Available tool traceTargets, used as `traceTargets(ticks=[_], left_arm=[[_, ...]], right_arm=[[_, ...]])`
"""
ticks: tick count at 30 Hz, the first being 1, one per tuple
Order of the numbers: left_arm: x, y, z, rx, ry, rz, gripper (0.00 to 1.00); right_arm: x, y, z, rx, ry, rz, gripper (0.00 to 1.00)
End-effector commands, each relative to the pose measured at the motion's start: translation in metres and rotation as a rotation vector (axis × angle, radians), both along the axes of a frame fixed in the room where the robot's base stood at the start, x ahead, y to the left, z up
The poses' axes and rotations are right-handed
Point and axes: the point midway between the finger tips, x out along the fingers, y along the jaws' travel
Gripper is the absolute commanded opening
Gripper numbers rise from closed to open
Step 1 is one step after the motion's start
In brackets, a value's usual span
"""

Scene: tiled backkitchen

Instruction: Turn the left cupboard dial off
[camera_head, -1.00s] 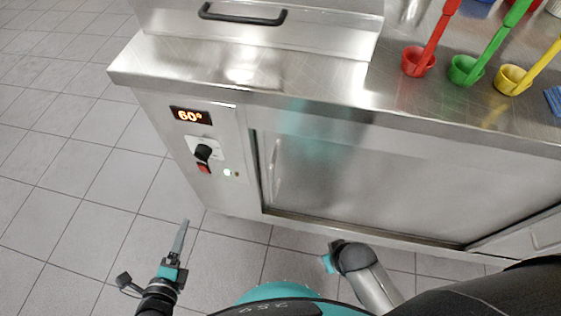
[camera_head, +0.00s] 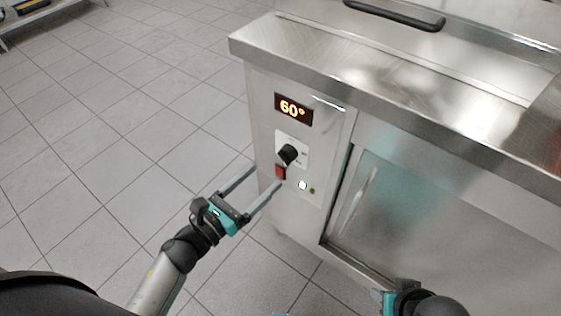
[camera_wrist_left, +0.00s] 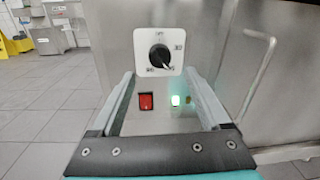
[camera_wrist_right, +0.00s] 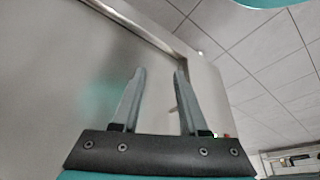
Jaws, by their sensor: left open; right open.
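The cupboard dial (camera_head: 288,154) is a black knob on a white plate on the steel control panel. In the left wrist view the knob (camera_wrist_left: 159,56) has its pointer toward the lower right of its plate. A display (camera_head: 293,109) above it reads 60°. My left gripper (camera_head: 262,189) is open and empty, in front of and just below the dial. In the left wrist view its fingers (camera_wrist_left: 165,82) spread on either side below the plate, not closed on the knob. My right gripper (camera_wrist_right: 156,72) is open and empty, beside the steel cupboard front.
A sliding cupboard door (camera_head: 400,215) with a slim handle is to the right. The steel counter (camera_head: 400,80) overhangs the panel.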

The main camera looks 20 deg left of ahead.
Motion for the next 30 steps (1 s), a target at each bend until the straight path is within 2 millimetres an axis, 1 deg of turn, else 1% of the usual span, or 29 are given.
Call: traceTargets(ticks=[1,6,12,17,25,26,30], left_arm=[[0.011,-0.004,0.000,-0.001,-0.004,-0.002,0.80],[0.039,-0.017,0.000,-0.001,-0.003,-0.002,0.80],[0.060,-0.026,-0.001,-0.001,0.000,0.001,0.80],[0.067,-0.029,-0.001,-0.001,0.001,0.000,0.80],[0.068,-0.030,0.000,-0.001,0.002,0.001,0.80],[0.068,-0.030,0.000,-0.001,0.002,0.001,0.78],[0.067,-0.029,0.000,-0.001,0.002,0.001,0.62]], right_arm=[[0.000,0.000,0.002,0.000,-0.005,0.000,0.43],[0.000,0.000,0.011,0.002,-0.017,-0.001,0.43],[0.000,0.000,0.018,0.003,-0.026,-0.001,0.43],[0.000,0.000,0.021,0.004,-0.031,-0.001,0.43],[0.000,0.000,0.022,0.004,-0.032,-0.002,0.43],[0.000,0.000,0.022,0.004,-0.032,-0.002,0.43],[0.000,0.000,0.022,0.004,-0.032,-0.002,0.43]])
